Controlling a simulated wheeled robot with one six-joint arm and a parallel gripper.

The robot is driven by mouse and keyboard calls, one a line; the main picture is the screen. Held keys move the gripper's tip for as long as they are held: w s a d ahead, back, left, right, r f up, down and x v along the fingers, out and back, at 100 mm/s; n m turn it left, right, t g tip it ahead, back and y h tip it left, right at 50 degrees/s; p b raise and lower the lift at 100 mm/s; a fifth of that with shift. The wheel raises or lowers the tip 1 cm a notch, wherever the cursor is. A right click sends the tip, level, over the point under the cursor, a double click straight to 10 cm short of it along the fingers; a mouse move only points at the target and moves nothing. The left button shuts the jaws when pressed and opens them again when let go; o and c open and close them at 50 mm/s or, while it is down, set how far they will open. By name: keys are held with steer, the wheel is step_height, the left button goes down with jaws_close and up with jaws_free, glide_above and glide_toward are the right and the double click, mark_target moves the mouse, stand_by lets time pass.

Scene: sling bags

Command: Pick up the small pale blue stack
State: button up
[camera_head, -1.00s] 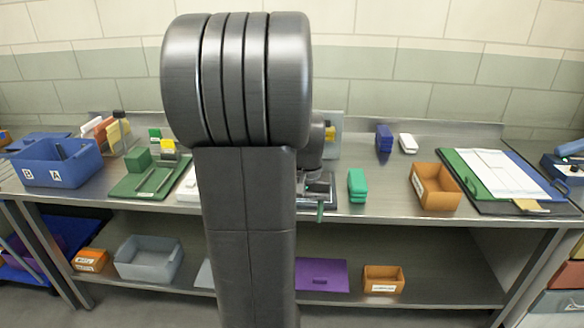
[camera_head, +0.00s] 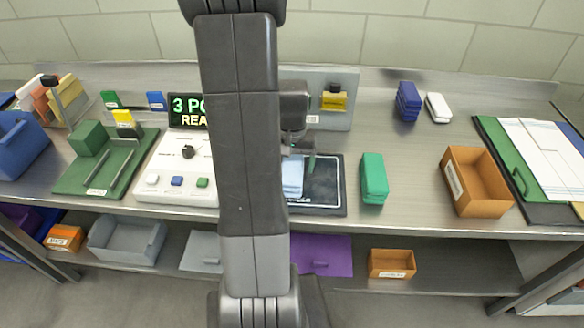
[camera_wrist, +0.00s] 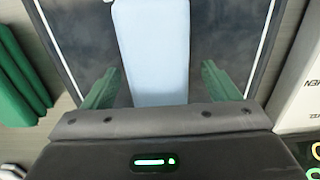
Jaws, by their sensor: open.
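The small pale blue stack (camera_head: 292,176) lies on a dark mat with a thin white outline (camera_head: 322,188). My arm hides part of it in the head view. In the wrist view, the long pale blue stack (camera_wrist: 152,45) runs up the middle of the picture. My gripper (camera_wrist: 158,82) is open, with one green finger on each side of the stack and a gap on both sides. The head view shows my gripper (camera_head: 300,160) over the mat; its exact height above the stack is unclear.
A green stack (camera_head: 373,178) stands right of the mat, and an orange bin (camera_head: 476,182) farther right. A white console (camera_head: 170,172) is on the left. A grey panel with a yellow block (camera_head: 334,101) stands behind. Blue (camera_head: 408,101) and white (camera_head: 438,107) stacks sit farther back.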

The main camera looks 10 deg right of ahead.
steer(key=shift+s+f, duration=0.1)
steer(key=shift+f, duration=0.95)
steer(key=c, duration=1.2)
steer(key=shift+o, duration=0.2)
steer(key=shift+r, duration=0.1)
